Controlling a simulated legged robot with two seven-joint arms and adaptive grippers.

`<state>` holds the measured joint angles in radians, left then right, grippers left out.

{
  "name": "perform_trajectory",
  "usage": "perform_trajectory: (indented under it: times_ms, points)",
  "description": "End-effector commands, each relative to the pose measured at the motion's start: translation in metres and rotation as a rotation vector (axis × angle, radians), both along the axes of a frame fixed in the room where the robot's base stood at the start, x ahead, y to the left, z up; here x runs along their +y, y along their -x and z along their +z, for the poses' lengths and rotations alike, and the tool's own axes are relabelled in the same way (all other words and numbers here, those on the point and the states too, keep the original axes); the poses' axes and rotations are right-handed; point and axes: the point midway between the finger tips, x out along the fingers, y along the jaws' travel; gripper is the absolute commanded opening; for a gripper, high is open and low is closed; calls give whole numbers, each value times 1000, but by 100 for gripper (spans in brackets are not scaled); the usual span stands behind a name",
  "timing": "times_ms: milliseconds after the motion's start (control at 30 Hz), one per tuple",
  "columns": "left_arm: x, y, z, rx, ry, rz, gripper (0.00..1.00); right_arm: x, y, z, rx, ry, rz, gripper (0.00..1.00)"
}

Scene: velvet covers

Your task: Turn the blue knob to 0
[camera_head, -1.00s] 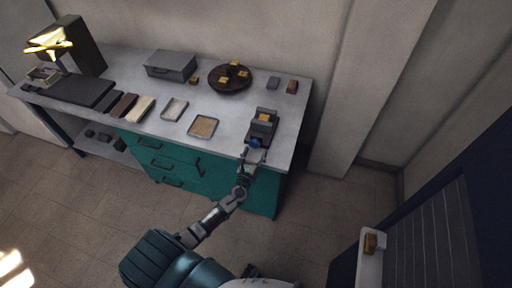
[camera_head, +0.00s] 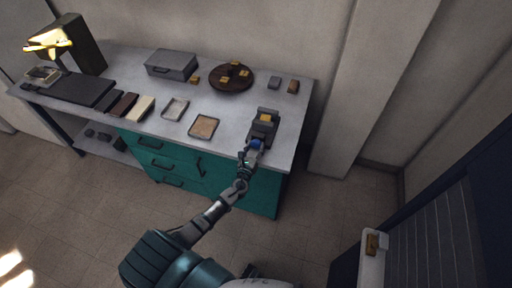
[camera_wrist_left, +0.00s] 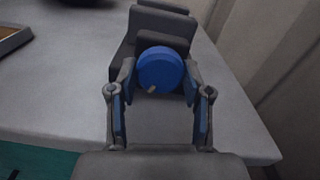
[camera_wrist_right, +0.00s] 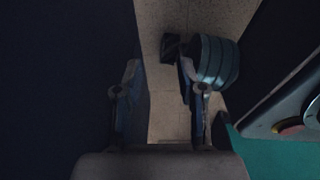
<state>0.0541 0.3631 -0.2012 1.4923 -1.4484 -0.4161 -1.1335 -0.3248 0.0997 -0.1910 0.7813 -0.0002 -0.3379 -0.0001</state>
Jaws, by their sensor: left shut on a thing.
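The blue knob (camera_head: 255,144) is on the front of a small dark grey device (camera_head: 264,125) near the right front edge of the counter. In the left wrist view the knob (camera_wrist_left: 160,69) is round, with a small light pointer at its lower left rim. My left gripper (camera_wrist_left: 159,78) is shut on the knob, a fingertip on each side. It also shows in the head view (camera_head: 252,151). No scale or 0 mark is legible. My right gripper (camera_wrist_right: 158,68) shows only in its own wrist view, its fingers apart with nothing between them.
The grey counter (camera_head: 225,118) has green drawers below. A tray (camera_head: 204,126), a round brown dish (camera_head: 231,78) and a grey box (camera_head: 171,65) lie left of the device. A small grey block (camera_head: 274,83) and a brown block (camera_head: 293,87) stand behind it. A wall column rises at right.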

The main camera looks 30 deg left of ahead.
Motion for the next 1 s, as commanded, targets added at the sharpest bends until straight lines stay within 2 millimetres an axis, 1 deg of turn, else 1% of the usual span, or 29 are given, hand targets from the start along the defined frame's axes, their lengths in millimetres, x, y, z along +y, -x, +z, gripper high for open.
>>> perform_trajectory:
  times_ms: [33,167,367,467,567,767,1000]
  points:
    - [-6,-2,4,-6,3,-15,14,-1,-1,0,-1,1,0,40]
    - [-6,-3,4,-8,4,-14,14,4,-2,0,-2,-5,-2,40]
    - [-5,-3,4,-13,20,-8,14,23,-2,-1,5,-26,-7,40]
    - [-4,-3,4,-19,48,-7,14,25,-5,-2,5,-28,-7,40]
    - [-3,-3,3,-32,95,-7,14,16,-20,2,-12,-17,-5,40]
    - [-3,-3,3,-68,243,-9,14,22,-43,9,-21,-20,-9,40]
    - [-2,-3,3,-124,464,-7,14,28,-73,24,-36,-24,-14,40]
